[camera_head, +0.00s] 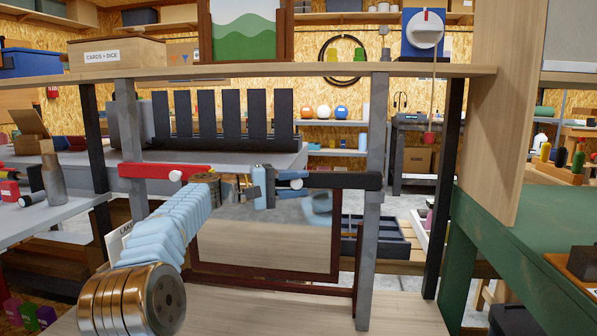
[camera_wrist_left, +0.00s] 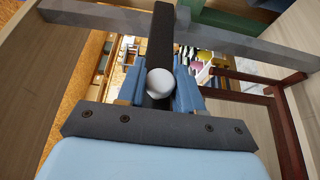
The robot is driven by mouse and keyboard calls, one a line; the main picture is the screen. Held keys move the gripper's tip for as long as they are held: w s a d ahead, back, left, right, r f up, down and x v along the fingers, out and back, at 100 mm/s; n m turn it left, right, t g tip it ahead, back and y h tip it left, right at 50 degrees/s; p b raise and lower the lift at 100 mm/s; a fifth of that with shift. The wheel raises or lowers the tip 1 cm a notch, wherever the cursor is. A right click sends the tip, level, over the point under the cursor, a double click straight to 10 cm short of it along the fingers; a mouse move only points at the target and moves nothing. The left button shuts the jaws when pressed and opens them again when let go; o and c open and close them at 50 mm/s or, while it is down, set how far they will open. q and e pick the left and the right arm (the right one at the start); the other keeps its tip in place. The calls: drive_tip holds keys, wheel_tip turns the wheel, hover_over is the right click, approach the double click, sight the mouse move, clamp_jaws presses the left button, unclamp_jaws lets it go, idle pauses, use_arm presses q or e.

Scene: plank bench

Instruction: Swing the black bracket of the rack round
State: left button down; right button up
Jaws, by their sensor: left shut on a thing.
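The black bracket (camera_head: 345,180) reaches left from the right grey post (camera_head: 374,230) of the rack, roughly level in the head view. A white round knob (camera_head: 297,184) is near its free end. My left gripper (camera_head: 291,184) is shut on the bracket at the knob. In the left wrist view, the black bracket (camera_wrist_left: 160,42) runs up from between the blue fingers (camera_wrist_left: 160,88) to a grey bar, with the white knob (camera_wrist_left: 160,82) between them. My right gripper is in neither view.
A red bracket (camera_head: 150,171) with its own white knob sits on the left grey post (camera_head: 131,150), behind my left arm. A wooden shelf (camera_head: 340,70) spans above. A dark red frame (camera_head: 265,276) stands below the gripper. A green table (camera_head: 545,215) is at right.

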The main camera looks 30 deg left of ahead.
use_arm(q)
drive_tip(key=shift+w+a+m+g+h+p, duration=0.3)
drive_tip(key=shift+w+g+p, duration=0.15)
drive_tip(key=shift+p, duration=0.1)
drive_tip(key=shift+f, duration=0.1)
drive_tip(key=c, duration=0.8)
unclamp_jaws()
drive_tip(key=shift+c, duration=0.2)
drive_tip(key=v, duration=1.3)
drive_tip(key=shift+s+a+b, duration=0.2)
drive_tip(key=shift+s+b, duration=0.05)
drive_tip(key=shift+b, duration=0.2)
